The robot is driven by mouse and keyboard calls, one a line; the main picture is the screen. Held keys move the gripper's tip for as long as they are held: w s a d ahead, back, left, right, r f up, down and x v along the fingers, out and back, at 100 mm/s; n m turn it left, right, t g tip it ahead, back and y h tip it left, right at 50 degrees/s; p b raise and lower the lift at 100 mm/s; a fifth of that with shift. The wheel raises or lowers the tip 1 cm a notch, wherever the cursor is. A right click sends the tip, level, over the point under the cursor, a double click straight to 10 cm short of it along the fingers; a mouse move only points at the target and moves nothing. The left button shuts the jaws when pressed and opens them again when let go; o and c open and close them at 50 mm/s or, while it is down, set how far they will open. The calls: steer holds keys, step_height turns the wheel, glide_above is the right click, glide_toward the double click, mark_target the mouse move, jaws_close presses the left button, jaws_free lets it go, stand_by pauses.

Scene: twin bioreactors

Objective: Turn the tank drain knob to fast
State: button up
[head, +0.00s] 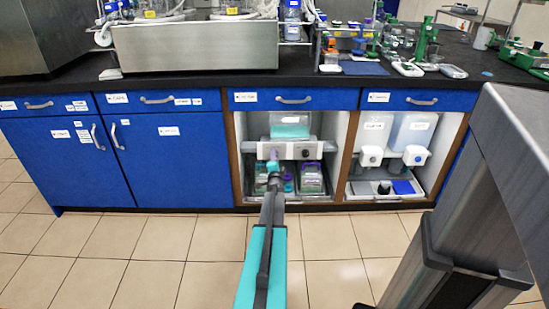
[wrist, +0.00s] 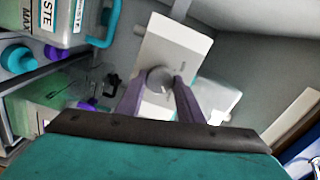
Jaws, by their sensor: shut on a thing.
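In the wrist view a round grey knob (wrist: 160,80) sits on a white plate (wrist: 178,42), with small marks beside it that I cannot read. My gripper (wrist: 158,88) has its two fingers on either side of this knob and is shut on it. In the head view my gripper (head: 272,165) reaches into the open left cabinet bay, at the left part of a grey bar (head: 290,150) under a tank with teal liquid (head: 290,125). The knob is hidden behind my gripper there. The knob's setting cannot be read.
A dark knob (head: 305,153) sits further right on the bar. Containers with purple parts (head: 311,178) stand below. A container marked WASTE (wrist: 48,18) is close at left in the wrist view. The right bay holds two tanks with white knob boxes (head: 416,155). Tiled floor in front is clear.

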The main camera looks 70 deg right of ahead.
steer(key=shift+s+d+m, duration=0.15)
steer(key=shift+s+m, duration=0.15)
steer(key=shift+m, duration=0.1)
steer(key=o, duration=0.8)
steer(key=shift+o, duration=1.4)
steer(key=shift+w, duration=0.15)
steer(key=shift+a, duration=0.25)
steer(key=p+v, duration=0.2)
steer(key=v, duration=1.1)
steer(key=shift+s+a, duration=0.2)
steer(key=shift+s, duration=0.05)
steer(key=shift+w, duration=0.1)
